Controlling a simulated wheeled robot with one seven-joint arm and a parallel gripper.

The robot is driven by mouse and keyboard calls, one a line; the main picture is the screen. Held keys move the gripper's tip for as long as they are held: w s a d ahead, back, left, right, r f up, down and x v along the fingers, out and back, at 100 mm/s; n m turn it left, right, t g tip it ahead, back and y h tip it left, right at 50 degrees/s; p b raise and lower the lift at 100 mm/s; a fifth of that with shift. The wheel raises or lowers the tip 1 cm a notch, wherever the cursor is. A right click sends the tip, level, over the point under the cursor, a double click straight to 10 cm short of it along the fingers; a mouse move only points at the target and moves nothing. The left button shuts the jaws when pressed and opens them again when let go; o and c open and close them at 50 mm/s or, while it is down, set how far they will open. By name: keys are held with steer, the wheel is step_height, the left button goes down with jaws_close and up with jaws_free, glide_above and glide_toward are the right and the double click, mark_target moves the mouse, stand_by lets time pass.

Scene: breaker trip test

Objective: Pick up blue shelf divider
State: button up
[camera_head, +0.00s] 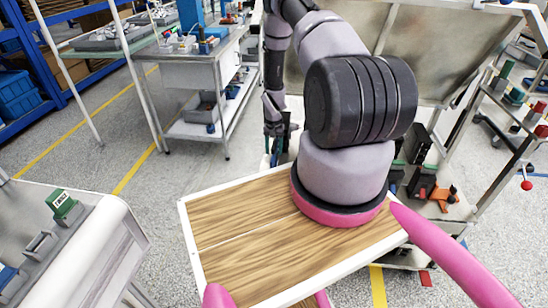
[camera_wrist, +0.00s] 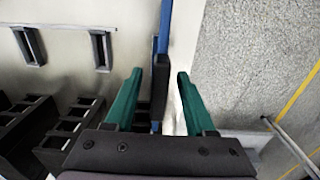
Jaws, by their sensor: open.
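A thin blue upright strip (camera_wrist: 164,28), which looks like the blue shelf divider seen edge-on, runs down from the top of the wrist view. A dark block (camera_wrist: 160,76) covers its lower part, and a small bit of blue shows below that. My gripper (camera_wrist: 159,74) is open. Its green fingers stand on either side of the dark block, with a visible gap at each side. I cannot tell how far the strip is in depth from the fingertips. In the head view my gripper (camera_head: 273,125) hangs low behind the wooden-topped surface, too small and dark to show its jaws.
Black slotted holders (camera_wrist: 70,125) stand at the left in the wrist view, beside a pale panel with two dark slotted brackets (camera_wrist: 101,50). In the head view a metal workbench (camera_head: 200,72) stands at left and a tool rack (camera_head: 500,120) at right.

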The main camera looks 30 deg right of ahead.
steer(key=shift+f, duration=0.75)
jaws_close()
